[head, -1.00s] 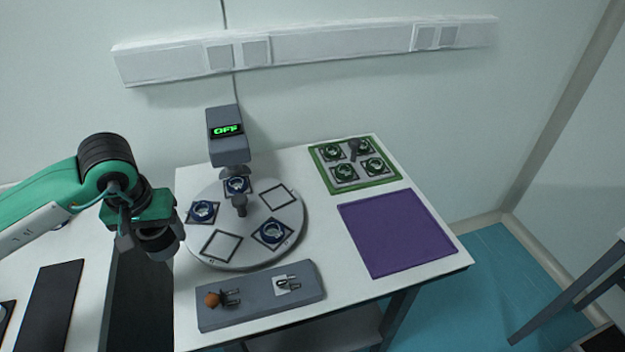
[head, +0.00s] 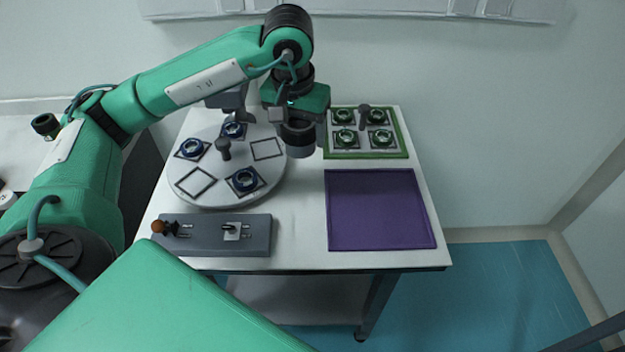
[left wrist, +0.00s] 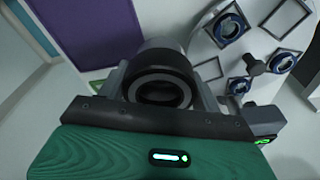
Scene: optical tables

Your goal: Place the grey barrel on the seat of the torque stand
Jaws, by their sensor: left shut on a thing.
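My left gripper (head: 298,128) is shut on the grey barrel (head: 299,143), a dark, hollow cylinder. It holds the barrel above the table, just right of the round plate and left of the green-rimmed tray. In the left wrist view the barrel (left wrist: 161,80) sits between the two jaws with its open ring end showing. A grey upright unit (head: 228,98), which looks like the torque stand, rises behind the round plate (head: 215,192); my arm partly hides it. I cannot tell which part is its seat. My right gripper is not in view.
The round plate carries blue rings (head: 245,181), empty square outlines and a central post (head: 223,149). A green-rimmed tray (head: 365,155) with several green rings stands back right. A purple mat (head: 380,210) lies bare. A grey box (head: 205,243) with an orange knob is in front.

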